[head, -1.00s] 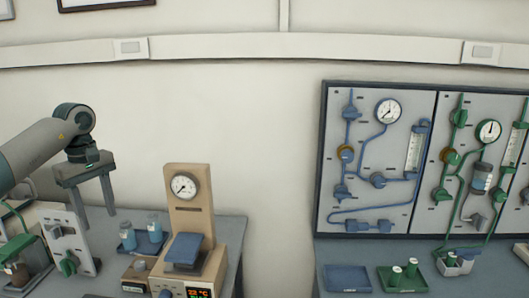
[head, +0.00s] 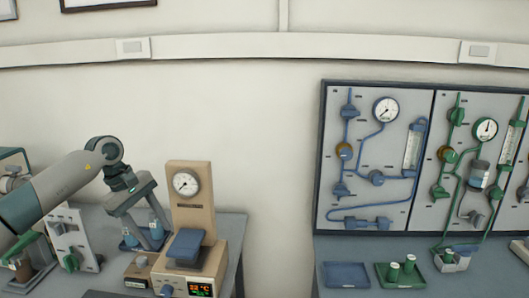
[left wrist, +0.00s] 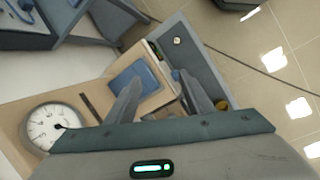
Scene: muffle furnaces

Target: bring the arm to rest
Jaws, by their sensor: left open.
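My left gripper (head: 157,238) comes in from the left of the head view. It hangs with its fingers pointing down, apart, with nothing visible between them. It appears in front of the small blue tray (head: 131,244) with blue-capped bottles and left of the beige furnace unit (head: 190,205) with a round gauge. In the left wrist view the two fingers (left wrist: 160,82) are spread over the beige unit's blue top plate (left wrist: 140,78). The gauge (left wrist: 54,126) shows at lower left there. Whether the fingers touch a bottle cannot be told. My right gripper is not in view.
A white panel with a green knob (head: 70,262) stands left of the gripper. A blue tray (head: 347,275) and a green tray (head: 401,281) lie on the right table, below a wall board with pipes and gauges (head: 372,160). A gap separates the two tables.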

